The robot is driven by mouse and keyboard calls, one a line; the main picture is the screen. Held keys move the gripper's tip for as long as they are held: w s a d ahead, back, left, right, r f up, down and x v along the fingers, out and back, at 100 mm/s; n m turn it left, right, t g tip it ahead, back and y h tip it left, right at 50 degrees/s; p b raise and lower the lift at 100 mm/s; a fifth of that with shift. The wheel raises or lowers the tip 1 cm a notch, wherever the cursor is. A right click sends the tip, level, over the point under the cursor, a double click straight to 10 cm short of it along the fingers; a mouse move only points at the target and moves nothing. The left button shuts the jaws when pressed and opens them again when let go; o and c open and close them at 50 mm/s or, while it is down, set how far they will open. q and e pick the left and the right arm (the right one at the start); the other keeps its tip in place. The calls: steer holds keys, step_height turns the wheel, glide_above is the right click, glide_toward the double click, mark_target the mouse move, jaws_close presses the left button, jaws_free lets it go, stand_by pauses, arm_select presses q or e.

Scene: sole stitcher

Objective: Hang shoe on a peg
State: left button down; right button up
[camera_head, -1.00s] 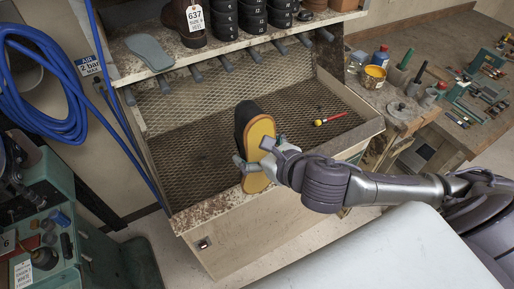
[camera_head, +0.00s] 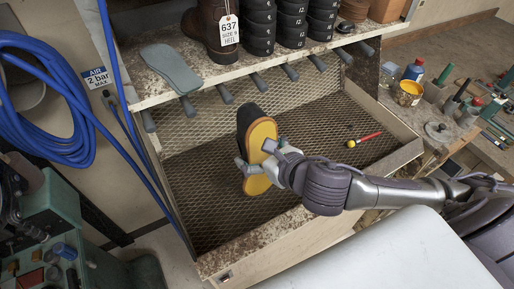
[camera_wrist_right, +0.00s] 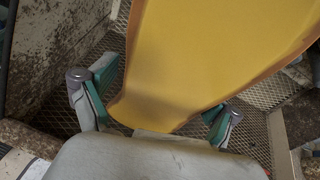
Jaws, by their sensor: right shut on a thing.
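The shoe (camera_head: 262,138) has a yellow sole and a dark upper. It is upright, toe up, with its sole turned toward me. My right gripper (camera_head: 256,168) is shut on its lower part, above the mesh tray. In the right wrist view the yellow sole (camera_wrist_right: 205,60) fills the upper middle, with the fingers of my right gripper (camera_wrist_right: 158,105) on either side. A row of grey pegs (camera_head: 258,81) sticks out under the shelf edge, behind and above the shoe. The pegs that show look bare. My left gripper is not in view.
The shelf (camera_head: 150,92) holds a grey-green sole (camera_head: 163,65), a brown boot (camera_head: 208,30) and stacked black heels (camera_head: 290,25). A red-handled tool (camera_head: 364,139) lies in the mesh tray (camera_head: 195,205). Blue hoses (camera_head: 45,100) hang at left. Bottles and a yellow pot (camera_head: 408,93) stand at right.

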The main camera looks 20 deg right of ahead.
step_height(320, 180, down, 4)
steer(key=b, duration=0.3)
steer(key=shift+s+f, duration=0.1)
steer(key=shift+s, duration=0.05)
steer(key=shift+f+b, duration=0.2)
steer(key=shift+b, duration=0.1)
steer(key=shift+w, duration=0.25)
steer(key=shift+w+r, duration=0.1)
steer(key=shift+w, duration=0.25)
steer(key=w, duration=0.9)
steer(key=shift+w+a+p, duration=0.25)
steer(key=shift+a+p, duration=0.1)
steer(key=shift+p, duration=0.1)
steer(key=shift+w+r, duration=0.2)
steer(key=shift+w, duration=0.3)
steer(key=shift+c, duration=1.3)
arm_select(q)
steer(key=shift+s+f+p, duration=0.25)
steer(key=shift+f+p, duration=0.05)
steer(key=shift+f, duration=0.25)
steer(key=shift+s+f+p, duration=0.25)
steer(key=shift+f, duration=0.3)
arm_select(e)
steer(key=shift+w+a+f, duration=0.15)
steer(key=shift+w+f, duration=0.05)
steer(key=shift+w, duration=0.75)
